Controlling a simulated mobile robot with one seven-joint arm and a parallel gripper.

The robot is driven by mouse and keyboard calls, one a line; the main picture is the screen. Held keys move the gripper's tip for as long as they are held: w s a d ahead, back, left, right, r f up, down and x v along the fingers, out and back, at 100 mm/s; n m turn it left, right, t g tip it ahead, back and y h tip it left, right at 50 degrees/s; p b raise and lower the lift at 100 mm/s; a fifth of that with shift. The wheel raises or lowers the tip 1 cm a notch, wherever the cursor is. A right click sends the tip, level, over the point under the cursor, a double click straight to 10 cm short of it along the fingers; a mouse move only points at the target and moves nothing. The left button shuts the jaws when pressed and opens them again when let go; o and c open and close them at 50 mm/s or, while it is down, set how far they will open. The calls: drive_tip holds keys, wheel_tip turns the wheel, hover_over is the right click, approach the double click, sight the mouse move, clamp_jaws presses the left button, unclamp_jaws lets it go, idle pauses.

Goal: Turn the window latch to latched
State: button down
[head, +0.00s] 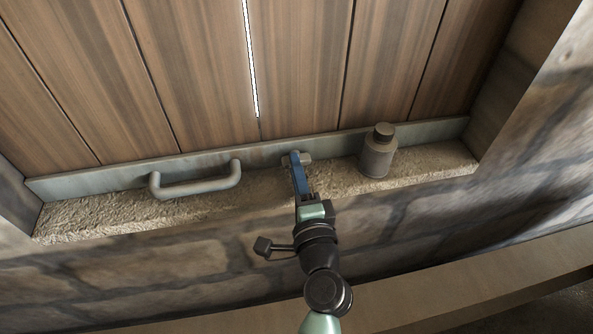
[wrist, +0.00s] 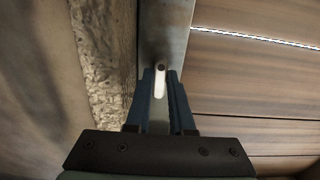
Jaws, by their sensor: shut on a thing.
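The window latch (head: 305,156) is a small grey metal piece on the grey bottom rail of the wooden shutter, right of the handle. In the wrist view the latch (wrist: 160,84) is a pale, round-ended lever with a dark pivot spot near its top. It runs along the length of the fingers. My gripper (head: 295,163) reaches it from the front with its blue fingers. In the wrist view my gripper (wrist: 160,78) has one finger on each side of the lever and is shut on it. The lower end of the lever is hard to make out between the fingers.
A grey bar handle (head: 196,184) sits on the rail to the left. A grey capped bottle (head: 377,154) stands on the rough stone sill (head: 430,168), close right of my gripper. Brick wall lies below the sill. A bright gap (head: 251,60) shows between shutter boards.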

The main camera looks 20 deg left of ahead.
idle(0.3)
drive_tip(key=c, duration=0.8)
unclamp_jaws()
